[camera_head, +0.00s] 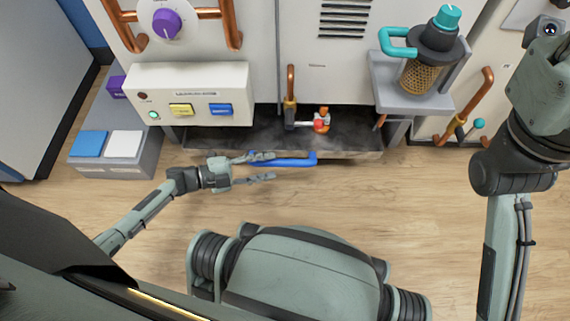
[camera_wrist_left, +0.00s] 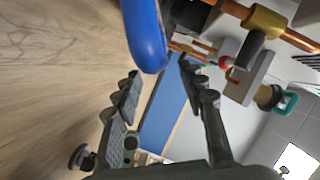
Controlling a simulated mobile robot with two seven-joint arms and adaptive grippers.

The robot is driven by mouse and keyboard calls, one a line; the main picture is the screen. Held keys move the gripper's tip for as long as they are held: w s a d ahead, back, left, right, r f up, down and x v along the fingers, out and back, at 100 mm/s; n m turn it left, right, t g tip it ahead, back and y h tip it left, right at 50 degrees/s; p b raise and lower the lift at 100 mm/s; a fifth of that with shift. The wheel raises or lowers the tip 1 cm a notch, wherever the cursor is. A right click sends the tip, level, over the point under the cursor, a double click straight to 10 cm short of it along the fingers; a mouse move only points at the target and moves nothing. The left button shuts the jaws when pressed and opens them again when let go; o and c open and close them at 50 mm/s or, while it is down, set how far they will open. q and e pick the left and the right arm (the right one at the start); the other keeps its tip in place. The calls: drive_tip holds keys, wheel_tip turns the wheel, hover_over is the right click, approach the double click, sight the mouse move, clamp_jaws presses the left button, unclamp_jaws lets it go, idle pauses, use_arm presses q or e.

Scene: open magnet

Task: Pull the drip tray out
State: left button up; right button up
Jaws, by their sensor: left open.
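The drip tray (camera_head: 345,154) is a wide, low, dark tray at the foot of the white machine, with a blue bar handle (camera_head: 298,161) on its front. My left gripper (camera_head: 274,168) is open at the handle's left part, one finger on the machine side and one on the near side. In the left wrist view, the handle (camera_wrist_left: 147,35) reaches down to between the open fingertips (camera_wrist_left: 160,72). I cannot tell whether a finger touches it. My right arm stands at the right, but its gripper is out of view.
A valve with an orange-red part (camera_head: 321,121) and a copper pipe sit above the tray. A button panel (camera_head: 190,94) juts out at upper left, above a grey box (camera_head: 115,158). A filter cup on a grey shelf (camera_head: 420,98) stands at right. The wooden floor before the tray is clear.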

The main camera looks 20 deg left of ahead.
sight(276, 164)
use_arm(q)
drive_tip(key=b+x, duration=0.1)
drive_tip(key=x, duration=0.5)
drive_tip(key=shift+f, duration=0.1)
drive_tip(key=shift+c, duration=0.5)
clamp_jaws()
